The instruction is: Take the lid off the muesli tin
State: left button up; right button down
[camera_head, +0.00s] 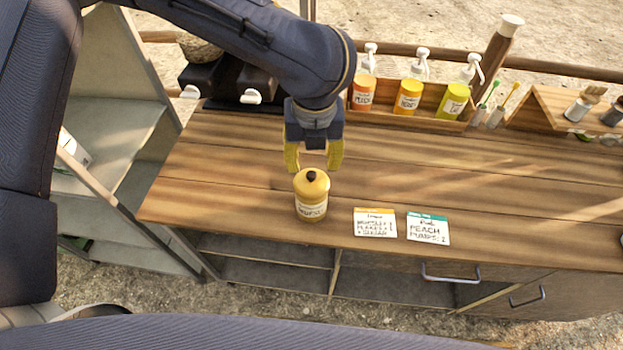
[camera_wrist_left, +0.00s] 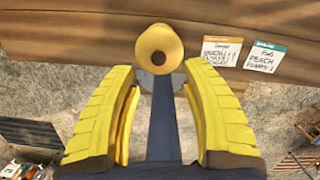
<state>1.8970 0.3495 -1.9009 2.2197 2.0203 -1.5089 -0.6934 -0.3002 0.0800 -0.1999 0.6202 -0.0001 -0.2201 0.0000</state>
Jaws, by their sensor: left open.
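The muesli tin (camera_head: 311,208) stands upright on the wooden counter near its front edge. It is yellow with a white label and a yellow lid (camera_head: 300,184) with a dark knob; the lid is on the tin. My left gripper (camera_head: 314,160) is open and empty, pointing down just behind and above the tin in the head view. In the left wrist view the tin (camera_wrist_left: 160,48) lies beyond the spread yellow fingers of the left gripper (camera_wrist_left: 160,85), not between them. My right gripper is not in view.
Two label cards, one orange-topped (camera_head: 374,223) and one teal-topped (camera_head: 428,229), lie right of the tin. Pump bottles (camera_head: 408,97) stand in a wooden rack at the back, near cups with brushes (camera_head: 496,116). The counter's left part is clear.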

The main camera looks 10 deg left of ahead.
aim_at(311, 174)
pick_arm(q)
jog(key=shift+w+a+f, duration=0.1)
jog(key=shift+w+f, duration=0.1)
jog(key=shift+f, duration=1.4)
jog(key=shift+w+a+f, duration=0.1)
jog(key=shift+w+f, duration=0.05)
jog(key=shift+f, duration=1.45)
grip_shut()
